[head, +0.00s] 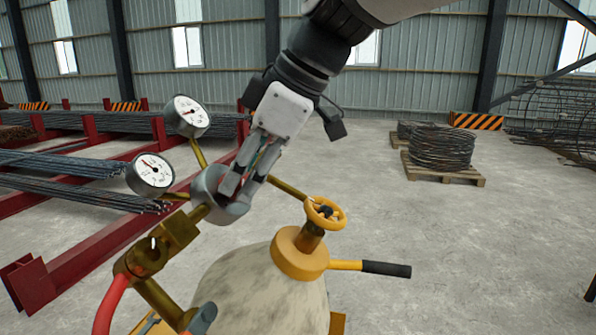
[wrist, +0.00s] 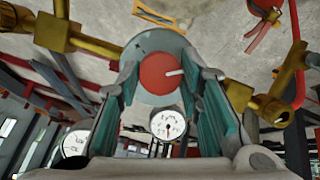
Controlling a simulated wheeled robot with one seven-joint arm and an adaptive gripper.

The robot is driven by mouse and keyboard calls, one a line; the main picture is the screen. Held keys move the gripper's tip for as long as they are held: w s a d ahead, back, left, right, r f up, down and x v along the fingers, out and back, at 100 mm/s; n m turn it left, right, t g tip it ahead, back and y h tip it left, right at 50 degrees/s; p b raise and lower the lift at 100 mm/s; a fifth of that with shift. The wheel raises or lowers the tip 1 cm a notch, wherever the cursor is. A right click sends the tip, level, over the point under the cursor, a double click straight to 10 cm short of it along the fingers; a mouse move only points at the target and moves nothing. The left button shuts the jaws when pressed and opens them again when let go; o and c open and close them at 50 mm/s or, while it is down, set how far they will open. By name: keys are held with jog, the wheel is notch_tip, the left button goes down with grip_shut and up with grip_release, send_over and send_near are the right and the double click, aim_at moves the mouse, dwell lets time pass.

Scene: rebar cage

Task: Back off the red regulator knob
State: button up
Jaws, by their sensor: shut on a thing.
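The red regulator knob (wrist: 158,73) shows in the wrist view as a round red face with a white mark pointing right. It sits in a grey round housing (wrist: 160,45). My gripper (wrist: 165,80) has its teal-padded fingers on either side of the knob, shut on it. In the head view my gripper (head: 243,188) reaches down onto the grey regulator body (head: 205,183), and the knob is hidden there. Two white dial gauges, an upper one (head: 188,115) and a lower one (head: 151,174), stand left of the gripper on brass stems.
A pale gas cylinder (head: 265,295) stands below, with a yellow handwheel (head: 335,212) and a black-gripped lever (head: 385,269) right of the gripper. A red hose (head: 108,303) hangs at lower left. Red racks of rebar (head: 70,162) lie behind left.

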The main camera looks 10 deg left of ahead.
jog(key=o, duration=1.2)
jog(key=shift+c, duration=0.2)
jog(key=v, duration=1.2)
jog(key=s+d+f+m+t+h, duration=0.1)
jog(key=s+d+f+m+h, duration=0.1)
jog(key=s+d+f+m, duration=0.3)
jog(key=s+d+f+m+h, duration=0.2)
jog(key=s+d+f+m, duration=0.3)
jog(key=d+f+m, duration=0.3)
jog(key=s+d+f+m+t+h+p, duration=0.1)
jog(key=s+d+f+m+h, duration=0.1)
jog(key=s+d+f+m, duration=0.4)
jog(key=d+f+m, duration=0.1)
jog(key=d+f, duration=0.3)
jog(key=d, duration=0.2)
jog(key=shift+d+f+t, duration=0.2)
jog(key=shift+f+t, duration=0.1)
jog(key=shift+f, duration=0.05)
